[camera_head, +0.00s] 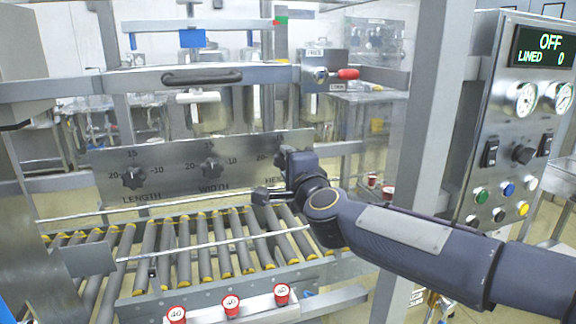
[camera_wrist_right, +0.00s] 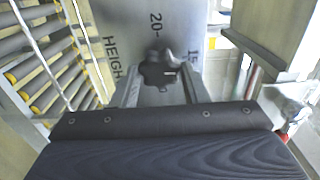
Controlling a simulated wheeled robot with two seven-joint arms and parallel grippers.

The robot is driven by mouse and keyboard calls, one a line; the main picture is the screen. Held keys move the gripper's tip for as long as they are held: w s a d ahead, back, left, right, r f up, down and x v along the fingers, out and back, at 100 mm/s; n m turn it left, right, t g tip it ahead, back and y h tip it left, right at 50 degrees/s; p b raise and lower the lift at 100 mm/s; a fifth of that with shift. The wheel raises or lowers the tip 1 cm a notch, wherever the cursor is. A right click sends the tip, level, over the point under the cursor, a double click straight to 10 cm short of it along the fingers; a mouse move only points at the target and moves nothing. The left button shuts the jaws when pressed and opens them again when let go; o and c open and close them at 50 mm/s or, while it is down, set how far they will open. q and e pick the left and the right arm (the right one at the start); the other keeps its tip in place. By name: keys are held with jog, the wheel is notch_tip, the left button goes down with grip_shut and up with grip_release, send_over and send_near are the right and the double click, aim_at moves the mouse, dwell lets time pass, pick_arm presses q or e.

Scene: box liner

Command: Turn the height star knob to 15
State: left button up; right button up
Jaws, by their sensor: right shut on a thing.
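The dark height star knob (camera_wrist_right: 158,70) sits on a grey metal panel (camera_head: 120,160), at the right end of a row of three star knobs. In the right wrist view it lies between the two fingers of my right gripper (camera_wrist_right: 160,84), which is shut on it. A small pale mark shows on the knob, near its right side. The printed "20" is above it in that view, "15" to its right and "HEIGHT" to its left. In the head view my right gripper (camera_head: 284,160) hides most of this knob. My left gripper is not in view.
The length knob (camera_head: 133,176) and width knob (camera_head: 210,167) are to the left on the same panel. A roller conveyor (camera_head: 190,245) runs below.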

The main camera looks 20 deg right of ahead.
jog(key=o, duration=1)
jog(key=shift+c, duration=0.2)
jog(key=s, duration=0.7)
jog(key=shift+s+d, duration=0.15)
jog(key=shift+s, duration=0.25)
